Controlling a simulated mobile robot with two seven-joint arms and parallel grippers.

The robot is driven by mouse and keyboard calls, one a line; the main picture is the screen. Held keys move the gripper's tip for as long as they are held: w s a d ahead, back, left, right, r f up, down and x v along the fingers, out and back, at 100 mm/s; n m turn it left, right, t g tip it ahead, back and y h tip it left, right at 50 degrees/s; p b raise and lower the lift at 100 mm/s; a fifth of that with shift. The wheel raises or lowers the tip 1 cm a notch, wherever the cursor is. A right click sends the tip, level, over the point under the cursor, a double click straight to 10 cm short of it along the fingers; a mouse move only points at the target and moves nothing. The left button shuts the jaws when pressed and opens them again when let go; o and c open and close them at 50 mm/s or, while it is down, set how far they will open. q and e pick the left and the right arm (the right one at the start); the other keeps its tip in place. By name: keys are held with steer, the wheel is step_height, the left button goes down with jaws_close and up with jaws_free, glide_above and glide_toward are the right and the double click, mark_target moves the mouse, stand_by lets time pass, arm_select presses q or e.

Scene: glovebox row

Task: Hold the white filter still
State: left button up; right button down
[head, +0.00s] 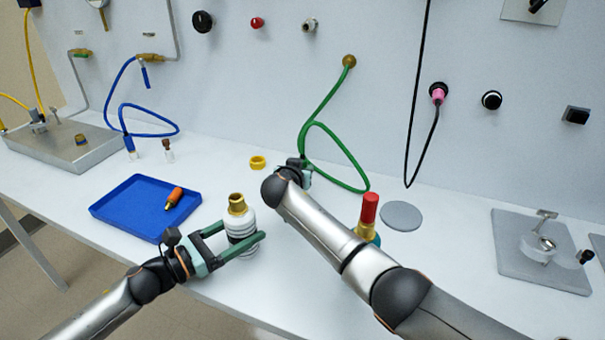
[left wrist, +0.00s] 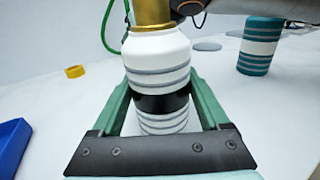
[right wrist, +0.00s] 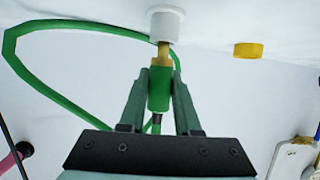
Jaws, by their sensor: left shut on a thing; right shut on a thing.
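The white filter (head: 241,235) stands upright with grey bands and a brass neck (head: 236,203). My left gripper (head: 250,243) is shut on its body from the near side. In the left wrist view the filter (left wrist: 158,60) sits between both fingers, with a dark band at grip height. My right gripper (right wrist: 159,88) is shut on the green sleeve (right wrist: 158,97) of a green hose's end; its brass tip points at a white round piece (right wrist: 166,22). I cannot tell whether they touch. My right arm hides this in the head view.
A blue tray (head: 120,207) with an orange-handled tool (head: 173,198) lies left of the filter. A yellow ring (head: 258,162) lies behind it. A red-topped bottle (head: 369,210) stands behind my right arm. A grey disc (head: 401,215) and a grey plate (head: 520,270) lie further right.

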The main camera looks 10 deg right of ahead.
steer(key=shift+n, duration=0.3)
steer(key=r, duration=0.6)
steer(key=a+r, duration=0.1)
steer(key=r, duration=0.2)
steer(key=shift+s, duration=0.15)
steer(key=s+a+r+n+y, duration=0.5)
steer(key=s+a+y, duration=0.1)
steer(key=s+a, duration=0.2)
steer(key=s+a+r+n+y, duration=0.5)
steer(key=s+a+n+y, duration=0.1)
steer(key=s+a+y, duration=0.1)
steer(key=shift+s+a+g, duration=0.3)
steer(key=shift+s+a, duration=0.15)
steer(key=shift+s, duration=0.05)
steer(key=shift+n, duration=0.3)
steer(key=shift+f, duration=2.8)
steer(key=shift+f, duration=1.65)
steer(key=c, duration=0.5)
jaws_free()
steer(key=shift+c, duration=0.2)
steer(key=v, duration=1.2)
steer(key=shift+d, duration=0.2)
